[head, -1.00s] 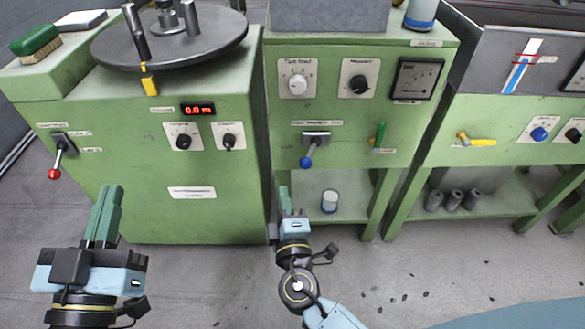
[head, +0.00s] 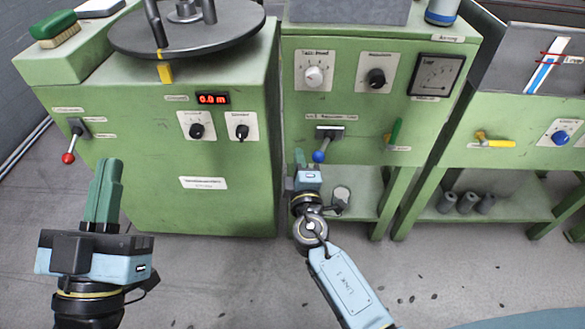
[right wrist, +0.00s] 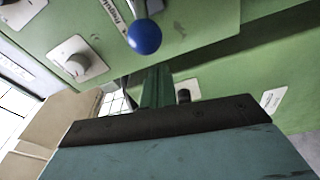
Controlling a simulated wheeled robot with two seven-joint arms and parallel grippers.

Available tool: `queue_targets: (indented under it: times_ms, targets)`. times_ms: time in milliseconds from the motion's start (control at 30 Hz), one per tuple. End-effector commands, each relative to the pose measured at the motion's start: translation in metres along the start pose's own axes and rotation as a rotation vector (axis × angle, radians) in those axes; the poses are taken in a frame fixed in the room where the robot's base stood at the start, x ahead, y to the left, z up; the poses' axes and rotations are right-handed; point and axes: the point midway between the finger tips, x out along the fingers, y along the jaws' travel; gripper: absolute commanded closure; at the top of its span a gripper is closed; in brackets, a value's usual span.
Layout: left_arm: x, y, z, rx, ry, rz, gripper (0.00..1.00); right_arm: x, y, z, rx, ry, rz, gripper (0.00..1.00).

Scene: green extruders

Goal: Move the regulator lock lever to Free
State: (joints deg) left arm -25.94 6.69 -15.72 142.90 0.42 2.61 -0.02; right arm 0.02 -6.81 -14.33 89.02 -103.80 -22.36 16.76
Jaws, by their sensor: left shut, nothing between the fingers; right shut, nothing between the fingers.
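The lever with a blue ball knob (head: 319,156) hangs from a slotted plate (head: 331,131) on the middle green panel, below a label strip. In the right wrist view, the blue knob (right wrist: 145,37) is just beyond the fingertips, with a label beginning "Regula" beside it. My right gripper (head: 299,156) is shut and empty, a little left of the knob. The green fingers (right wrist: 157,78) also show in the right wrist view; I see no clear contact with the knob. My left gripper (head: 107,165) is shut and empty in front of the left cabinet.
A red-knobbed lever (head: 69,157) is on the left cabinet, and a green handle (head: 394,132) is right of the blue lever. Dials (head: 314,76) sit above. A small cup (head: 341,195) and grey cylinders (head: 467,202) stand on the lower shelves.

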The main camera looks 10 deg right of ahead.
Motion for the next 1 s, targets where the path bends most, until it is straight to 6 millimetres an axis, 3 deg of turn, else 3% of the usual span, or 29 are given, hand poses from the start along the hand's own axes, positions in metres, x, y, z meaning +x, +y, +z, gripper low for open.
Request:
queue_targets:
  times_ms: [233,1000]
  targets:
    - [0.0,0.0,-0.001,0.0,0.012,0.0,1.0,-0.006,0.002,0.017,0.001,0.001,0.004,1.0]
    - [-0.001,0.0,-0.004,0.0,0.039,0.0,1.0,-0.01,0.002,0.019,0.004,0.076,-0.01,1.0]
